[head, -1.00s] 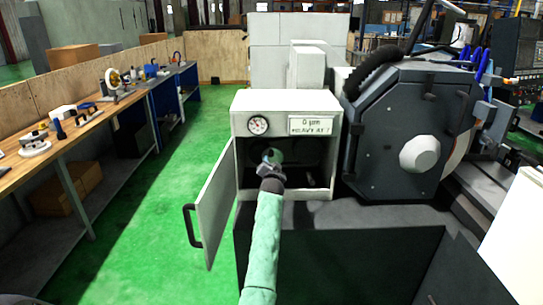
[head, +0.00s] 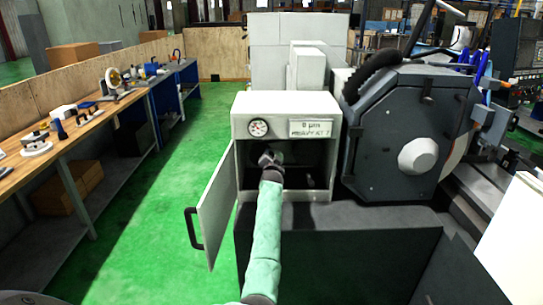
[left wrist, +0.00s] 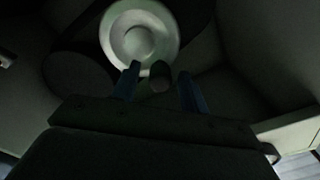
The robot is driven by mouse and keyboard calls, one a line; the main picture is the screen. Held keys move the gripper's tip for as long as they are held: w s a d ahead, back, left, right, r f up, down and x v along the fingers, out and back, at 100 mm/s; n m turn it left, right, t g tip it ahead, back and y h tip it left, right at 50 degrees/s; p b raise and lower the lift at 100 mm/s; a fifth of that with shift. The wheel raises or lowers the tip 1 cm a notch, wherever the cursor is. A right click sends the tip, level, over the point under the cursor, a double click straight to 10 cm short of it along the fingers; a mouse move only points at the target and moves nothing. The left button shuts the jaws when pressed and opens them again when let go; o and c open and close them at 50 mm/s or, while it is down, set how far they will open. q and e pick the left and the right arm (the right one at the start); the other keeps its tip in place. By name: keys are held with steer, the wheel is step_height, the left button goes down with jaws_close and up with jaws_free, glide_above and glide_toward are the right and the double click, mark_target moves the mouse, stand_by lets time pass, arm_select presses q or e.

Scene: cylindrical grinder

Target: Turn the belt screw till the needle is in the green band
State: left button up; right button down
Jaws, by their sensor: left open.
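A grey cabinet (head: 284,103) stands with its door (head: 215,208) swung open to the left. A small round dial (head: 258,128) sits on its upper front; its needle and band are too small to read. My left gripper (head: 270,158) reaches into the dark opening. In the left wrist view my left gripper (left wrist: 160,88) is open, its two blue fingers apart. A short dark round stub, seemingly the belt screw (left wrist: 160,76), shows between the fingertips; I cannot tell whether they touch it. A pale pulley (left wrist: 140,38) lies just beyond. My right gripper is not in view.
A sign (head: 311,128) with small lettering is beside the dial. A large dark machine housing (head: 405,130) stands close on the right. A workbench (head: 95,120) with tools runs along the left. Green floor (head: 125,205) lies clear between bench and cabinet.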

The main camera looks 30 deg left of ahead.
arm_select(q)
steer(key=shift+w+a, duration=0.1)
steer(key=shift+w, duration=0.05)
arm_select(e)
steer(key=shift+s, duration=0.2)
arm_select(q)
jaws_close()
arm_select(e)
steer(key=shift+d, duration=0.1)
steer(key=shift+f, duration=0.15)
